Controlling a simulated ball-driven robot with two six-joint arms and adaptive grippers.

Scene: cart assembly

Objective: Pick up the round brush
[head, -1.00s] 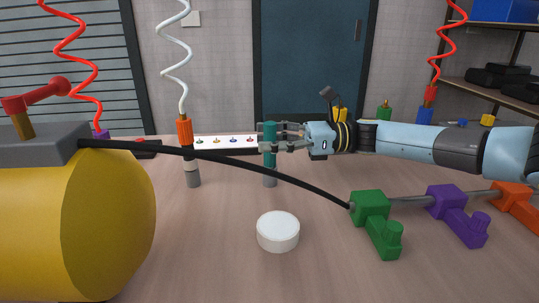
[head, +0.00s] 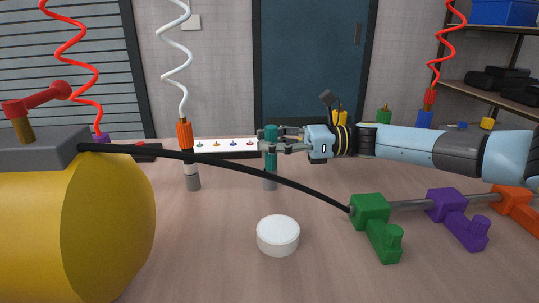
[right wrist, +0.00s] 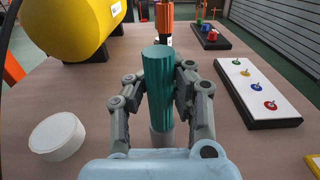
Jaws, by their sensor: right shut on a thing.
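An upright teal ribbed handle (head: 270,141) with a pale grey lower end stands at mid-table in the head view. I take it to be the round brush, though no bristles show. It also shows in the right wrist view (right wrist: 157,85). My right gripper (head: 272,142) reaches it from the right. In the right wrist view its two fingers (right wrist: 159,88) are shut on the teal handle, one on each side. The handle's lower end is partly hidden by the fingers, and it seems to be at the tabletop. My left gripper is not in view.
A white round puck (head: 278,235) lies in front. An orange tool (head: 185,135) on a white coil stands to the left. A yellow cylinder (head: 75,225) with a black hose fills the left. Green (head: 370,212) and purple (head: 446,205) valves lie right. A white tray (right wrist: 262,90) lies nearby.

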